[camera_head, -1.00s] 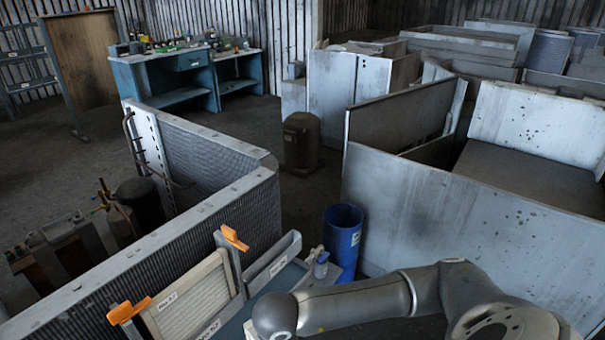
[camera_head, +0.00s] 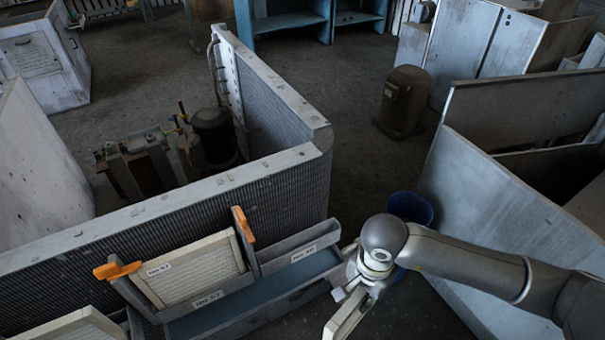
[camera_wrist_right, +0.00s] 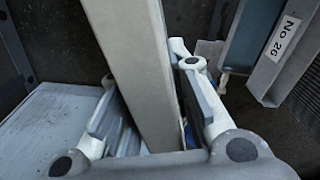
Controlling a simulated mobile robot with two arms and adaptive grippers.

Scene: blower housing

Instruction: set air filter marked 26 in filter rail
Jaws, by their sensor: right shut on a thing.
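My right gripper (camera_head: 356,292) is shut on a pale, flat-edged piece, seemingly an air filter (camera_head: 343,318), at the lower middle of the head view. In the right wrist view the fingers (camera_wrist_right: 150,95) close on both sides of its long pale edge (camera_wrist_right: 132,60). No number shows on it. The filter rail (camera_head: 300,262) has a label that reads No 26 in the wrist view (camera_wrist_right: 284,38). Its slot looks empty, and the held piece is apart from it, to its right in the head view. My left gripper is not in view.
Another filter (camera_head: 195,270) sits in the neighbouring rail, between orange clips (camera_head: 117,268). A further filter (camera_head: 75,327) shows at the lower left. The finned coil (camera_head: 285,195) stands behind the rails. A blue bin (camera_head: 410,207) and grey panels (camera_head: 490,220) stand to the right.

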